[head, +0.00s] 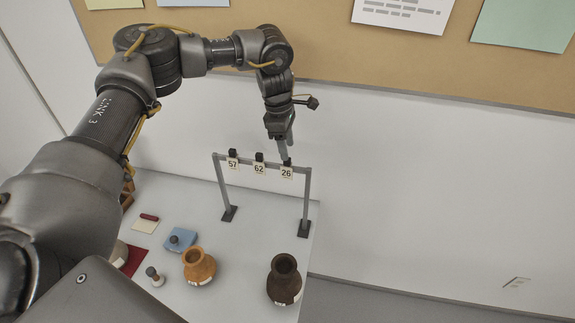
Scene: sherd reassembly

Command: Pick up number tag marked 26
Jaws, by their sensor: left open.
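The number tag marked 26 (286,173) hangs from the right part of a grey rail stand (305,200), below a small dark clip (288,162). The tag marked 62 (259,168) and the tag marked 57 (232,163) hang to its left on the same rail. My left gripper (284,152) points down just above the clip of tag 26. It is open, and I cannot tell whether its fingers touch the clip or stand around it. My right gripper is not in view.
The stand is on a white table (235,275). An orange-brown pot (198,266) and a dark brown pot (284,280) stand in front. A blue block (180,240) and a small stamp-like object (154,276) lie left. A pinboard (310,30) covers the wall behind.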

